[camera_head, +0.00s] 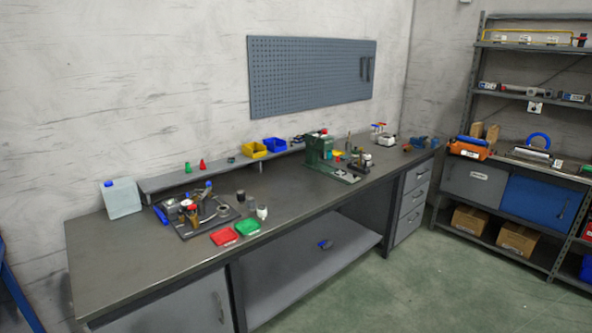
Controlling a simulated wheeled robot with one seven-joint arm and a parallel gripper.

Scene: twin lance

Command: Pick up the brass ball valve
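A long grey workbench (120,250) stands along the wall. A dark mat or tray (196,232) on its left half carries a cluster of small metal parts. A small brass-coloured upright piece (193,216) stands among them; it may be the brass ball valve, but it is too small to tell. A blue-topped part and a ring-shaped part (223,211) sit close beside it. My gripper does not show in this view.
A green press (318,152) stands farther right. The bench's left end is clear. Shelving (481,110) stands at the right.

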